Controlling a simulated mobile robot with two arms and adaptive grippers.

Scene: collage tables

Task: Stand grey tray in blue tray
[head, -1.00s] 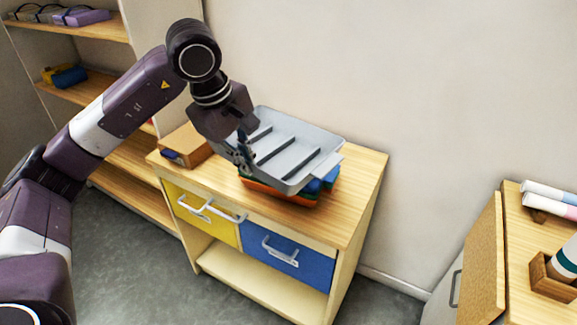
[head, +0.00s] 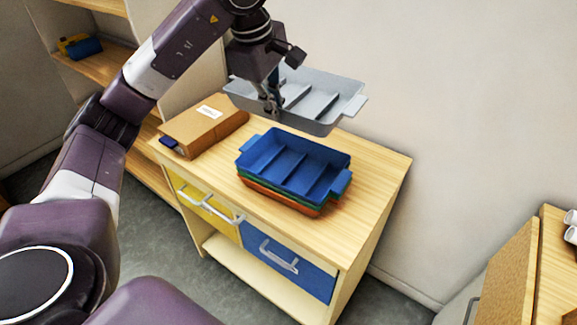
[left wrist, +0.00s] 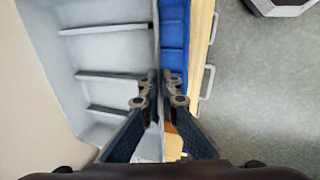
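The grey tray (head: 312,98) with inner dividers hangs in the air above and behind the blue tray in the head view. My left gripper (head: 271,102) is shut on its near side wall. In the left wrist view the fingers (left wrist: 159,92) pinch the wall of the grey tray (left wrist: 95,72). The blue tray (head: 250,158) tops a stack on the cabinet, with green and orange trays under it. It looks empty in the head view, and a strip of it shows in the left wrist view (left wrist: 174,35). My right gripper is not in view.
The stack stands on a wooden cabinet (head: 372,178) with yellow (head: 205,208) and blue (head: 285,262) drawers. A brown box (head: 205,128) lies left of the stack. A wall is close behind. Shelves (head: 95,65) stand at the left, and another wooden unit (head: 555,270) at the right.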

